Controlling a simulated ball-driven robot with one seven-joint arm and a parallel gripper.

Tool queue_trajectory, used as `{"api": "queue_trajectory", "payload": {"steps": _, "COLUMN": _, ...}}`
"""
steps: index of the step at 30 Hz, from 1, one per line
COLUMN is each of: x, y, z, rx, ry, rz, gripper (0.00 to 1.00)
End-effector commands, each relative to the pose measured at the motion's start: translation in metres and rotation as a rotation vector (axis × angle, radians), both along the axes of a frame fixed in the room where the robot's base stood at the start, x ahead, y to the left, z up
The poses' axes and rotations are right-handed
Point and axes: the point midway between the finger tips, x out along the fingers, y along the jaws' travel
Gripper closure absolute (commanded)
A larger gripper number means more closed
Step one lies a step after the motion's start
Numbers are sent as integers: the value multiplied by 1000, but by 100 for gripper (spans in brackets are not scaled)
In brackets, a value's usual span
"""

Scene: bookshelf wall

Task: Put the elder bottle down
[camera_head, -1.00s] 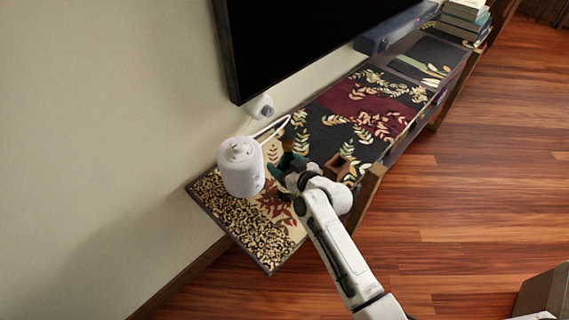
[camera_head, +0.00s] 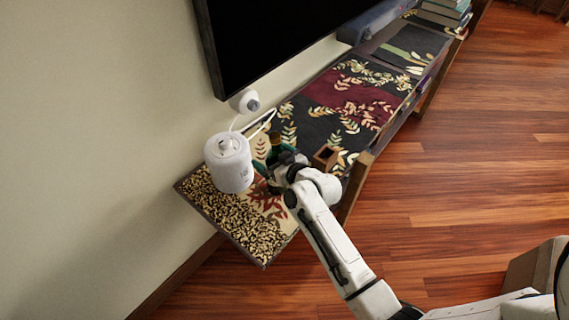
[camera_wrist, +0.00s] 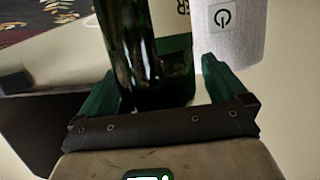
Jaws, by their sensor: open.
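The elder bottle (camera_head: 275,146) is dark green glass and stands upright over the patterned shelf top (camera_head: 350,100), just right of the white kettle-like appliance (camera_head: 229,165). In the wrist view the bottle (camera_wrist: 145,50) fills much of the space between the fingers, with part of a pale label at its right. My gripper (camera_head: 278,172) is open around the bottle's lower part. In the wrist view its green fingers (camera_wrist: 158,85) stand on either side, with a gap at the right finger. The bottle's base is hidden by the gripper.
A small brown open box (camera_head: 325,157) stands close to the right of my gripper. A white round device (camera_head: 245,101) with a cable sits behind, below the black screen (camera_head: 280,35). Books (camera_head: 445,12) are stacked at the far end.

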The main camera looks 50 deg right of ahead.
Motion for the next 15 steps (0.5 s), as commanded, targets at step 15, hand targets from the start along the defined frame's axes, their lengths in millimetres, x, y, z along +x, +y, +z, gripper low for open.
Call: {"api": "queue_trajectory", "payload": {"steps": 15, "x": -84, "y": 15, "z": 24, "rx": 2, "ry": 0, "rz": -1, "gripper": 1}}
